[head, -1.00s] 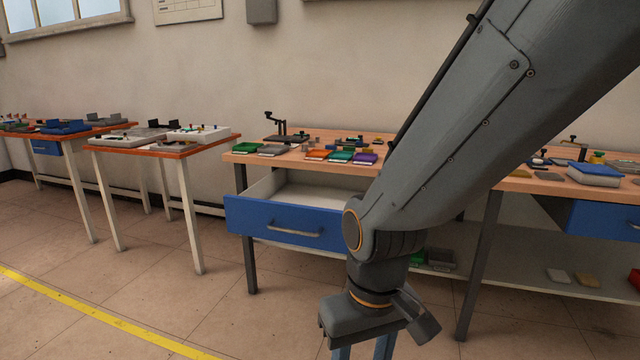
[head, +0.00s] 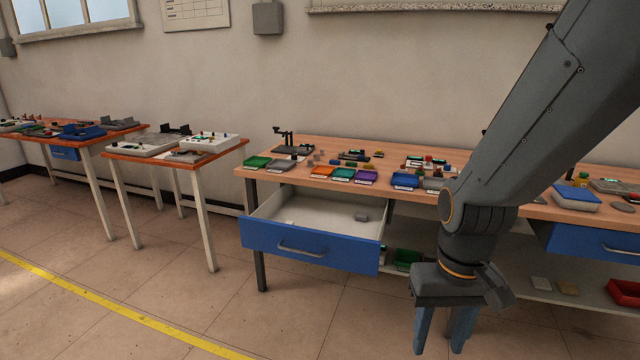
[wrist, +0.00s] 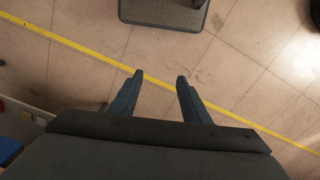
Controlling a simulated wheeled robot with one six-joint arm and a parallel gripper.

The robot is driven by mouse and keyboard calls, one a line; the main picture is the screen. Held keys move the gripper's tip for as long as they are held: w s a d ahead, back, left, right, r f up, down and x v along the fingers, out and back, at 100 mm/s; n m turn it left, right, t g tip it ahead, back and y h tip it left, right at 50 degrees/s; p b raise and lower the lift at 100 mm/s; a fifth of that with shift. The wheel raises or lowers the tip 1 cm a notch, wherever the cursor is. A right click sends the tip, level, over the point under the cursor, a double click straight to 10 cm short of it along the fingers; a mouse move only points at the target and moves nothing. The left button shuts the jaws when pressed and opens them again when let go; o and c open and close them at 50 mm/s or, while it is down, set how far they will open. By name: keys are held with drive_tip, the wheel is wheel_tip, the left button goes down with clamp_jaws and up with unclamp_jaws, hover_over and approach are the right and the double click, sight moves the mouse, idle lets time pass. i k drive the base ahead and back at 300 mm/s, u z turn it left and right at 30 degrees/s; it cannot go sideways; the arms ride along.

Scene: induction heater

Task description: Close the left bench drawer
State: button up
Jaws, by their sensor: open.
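The left bench drawer (head: 309,247) has a blue front and a grey bar handle (head: 301,249). It is pulled out from under the wooden bench top (head: 312,183), and its pale inside shows with a small grey item in it. My gripper (head: 437,346) points down in front of the bench, to the right of the drawer and apart from it. Its two blue fingers are spread and empty.
A second blue drawer (head: 595,243) is on the right of the bench. Orange-topped tables (head: 178,154) stand at the left. Coloured trays (head: 341,174) lie on the bench top. The floor (head: 190,300) before the drawer is clear, with a yellow line (head: 110,312).

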sight(323, 218)
drive_tip(key=z, duration=0.05)
drive_tip(key=k, duration=0.6)
drive_tip(key=u, duration=0.7)
drive_tip(key=i, duration=1.6)
drive_tip(key=z, duration=0.05)
